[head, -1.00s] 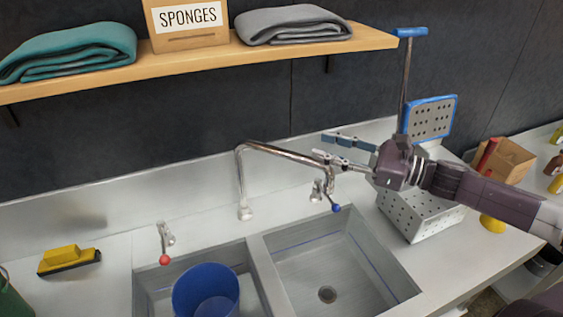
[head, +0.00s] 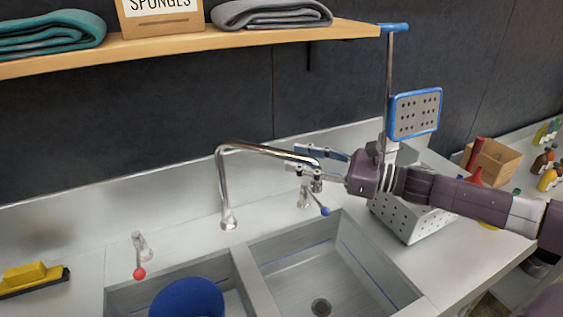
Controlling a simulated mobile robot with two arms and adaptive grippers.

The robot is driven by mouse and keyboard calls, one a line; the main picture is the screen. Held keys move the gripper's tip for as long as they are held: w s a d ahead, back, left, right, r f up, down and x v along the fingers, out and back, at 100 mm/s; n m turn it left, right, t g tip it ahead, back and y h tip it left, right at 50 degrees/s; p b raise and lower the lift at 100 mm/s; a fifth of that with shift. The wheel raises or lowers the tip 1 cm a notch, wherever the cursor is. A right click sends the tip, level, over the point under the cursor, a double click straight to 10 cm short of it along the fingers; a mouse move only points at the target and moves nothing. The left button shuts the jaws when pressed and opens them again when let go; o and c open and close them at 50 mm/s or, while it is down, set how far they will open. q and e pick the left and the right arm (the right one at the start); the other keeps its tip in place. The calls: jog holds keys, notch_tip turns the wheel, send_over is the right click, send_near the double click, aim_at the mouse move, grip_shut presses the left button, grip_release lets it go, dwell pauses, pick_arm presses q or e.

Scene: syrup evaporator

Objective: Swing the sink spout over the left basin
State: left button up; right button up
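The chrome sink spout (head: 262,148) rises from its base behind the sink and arches right, with its outlet at the back of the right basin (head: 300,275). The left basin (head: 130,297) is partly cut off by the lower picture edge and holds a blue bucket (head: 188,300). My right gripper (head: 293,160) comes in from the right at the spout's outlet end. Its fingers are apart, one behind and one in front of the spout end. I cannot tell whether they touch it. My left gripper is not in view.
A red-knobbed tap (head: 139,255) and a blue-knobbed tap (head: 308,198) flank the spout base. A perforated steel container (head: 405,217) stands right of the sink below my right arm. A yellow brush (head: 32,277) lies at left. A shelf (head: 200,47) hangs above.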

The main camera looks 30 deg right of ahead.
aim_at(282, 154)
jog(key=shift+w+a+b, duration=0.3)
jog(key=shift+w+a, duration=0.05)
jog(key=shift+w, duration=0.15)
jog(key=shift+w+a, duration=0.4)
jog(key=shift+w, duration=0.05)
jog(key=shift+w+a+r, duration=0.1)
jog(key=shift+w+r, duration=0.1)
jog(key=shift+r, duration=0.1)
jog(key=shift+w+a+p, duration=0.1)
jog(key=shift+w+p, duration=0.1)
jog(key=shift+p, duration=0.3)
jog(key=shift+w+a+f+p, duration=0.1)
jog(key=shift+w+a+p, duration=0.2)
jog(key=shift+p, duration=0.05)
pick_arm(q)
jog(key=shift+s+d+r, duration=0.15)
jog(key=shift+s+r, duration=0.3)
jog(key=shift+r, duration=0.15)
pick_arm(e)
jog(key=shift+w+a+f, duration=0.2)
jog(key=shift+w+a, duration=0.1)
grip_shut()
